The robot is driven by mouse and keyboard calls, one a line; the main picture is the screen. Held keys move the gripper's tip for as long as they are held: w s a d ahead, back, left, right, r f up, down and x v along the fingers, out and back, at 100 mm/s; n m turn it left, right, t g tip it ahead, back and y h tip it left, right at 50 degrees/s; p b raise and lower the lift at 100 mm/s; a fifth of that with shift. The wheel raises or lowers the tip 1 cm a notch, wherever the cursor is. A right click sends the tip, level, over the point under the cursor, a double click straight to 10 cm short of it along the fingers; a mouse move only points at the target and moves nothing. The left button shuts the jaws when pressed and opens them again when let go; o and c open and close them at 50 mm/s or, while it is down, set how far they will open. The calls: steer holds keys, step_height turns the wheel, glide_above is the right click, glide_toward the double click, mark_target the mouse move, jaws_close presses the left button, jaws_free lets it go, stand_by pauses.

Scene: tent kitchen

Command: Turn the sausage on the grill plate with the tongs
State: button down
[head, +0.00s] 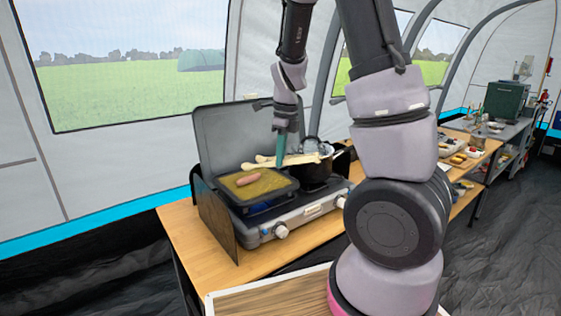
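The sausage (248,180) is brown and lies on the yellowish grill plate (270,188) on the left side of the camping stove. The tongs (300,159) are pale and wood-coloured. They lie roughly level above the stove, with their left ends near the back right of the grill plate, apart from the sausage in the picture. My gripper (280,157) points down with teal fingers that meet the tongs around their middle and appear shut on them. The exact grip is small and partly hidden.
The stove (315,208) has a raised lid (225,135) behind and a side flap (215,218) at left. A dark pot (316,175) stands on the right burner, below the tongs. Bare wooden table (180,225) lies left of the stove. Food trays (455,160) stand further right.

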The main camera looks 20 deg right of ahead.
steer(key=shift+r, duration=2.8)
